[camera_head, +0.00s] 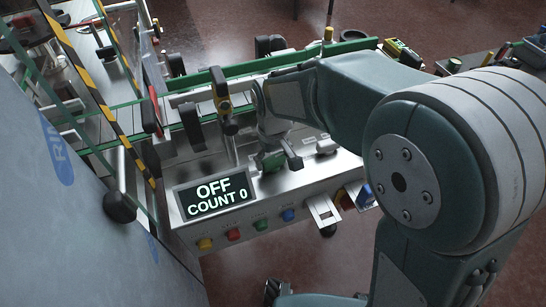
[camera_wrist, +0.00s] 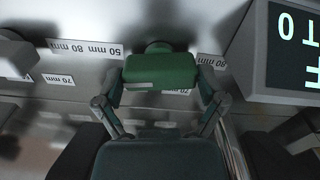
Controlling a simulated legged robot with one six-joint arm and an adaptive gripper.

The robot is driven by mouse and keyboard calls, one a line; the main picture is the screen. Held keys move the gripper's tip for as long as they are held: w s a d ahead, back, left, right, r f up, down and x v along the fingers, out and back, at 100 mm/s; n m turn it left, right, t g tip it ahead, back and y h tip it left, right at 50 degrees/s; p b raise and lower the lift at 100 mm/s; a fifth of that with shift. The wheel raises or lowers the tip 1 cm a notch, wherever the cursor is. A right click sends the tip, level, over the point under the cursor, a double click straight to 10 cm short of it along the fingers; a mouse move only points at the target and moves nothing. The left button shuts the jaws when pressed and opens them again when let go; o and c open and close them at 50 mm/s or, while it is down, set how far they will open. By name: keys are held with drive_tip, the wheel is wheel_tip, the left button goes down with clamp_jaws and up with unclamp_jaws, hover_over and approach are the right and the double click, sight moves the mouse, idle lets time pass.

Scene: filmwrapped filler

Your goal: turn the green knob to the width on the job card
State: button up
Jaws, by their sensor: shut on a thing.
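The green knob (camera_wrist: 160,70) is between the two fingers of my gripper (camera_wrist: 159,96) in the wrist view, and the gripper is shut on it. A pale stripe lies along the knob's near face. White labels around the knob appear upside down: one strip reads 50 mm and 80 mm (camera_wrist: 85,48), and an 80 mm label (camera_wrist: 211,62) is partly covered by a finger. A label below the knob is partly hidden. In the head view the green knob (camera_head: 270,162) sits on the metal panel beneath my gripper (camera_head: 274,153). I cannot pick out a readable job card.
A display (camera_head: 215,195) reads OFF and COUNT 0. Yellow (camera_head: 205,243), red (camera_head: 233,234), green (camera_head: 261,225) and blue (camera_head: 288,215) buttons line the panel front. Green conveyor rails (camera_head: 235,69) run behind. A striped yellow-black post (camera_head: 110,115) stands left.

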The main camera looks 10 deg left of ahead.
sight(274, 158)
drive_tip(key=shift+m, duration=1.1)
drive_tip(key=o, duration=0.8)
wheel_tip(274, 158, up, 12)
drive_tip(key=shift+a+f, duration=0.1)
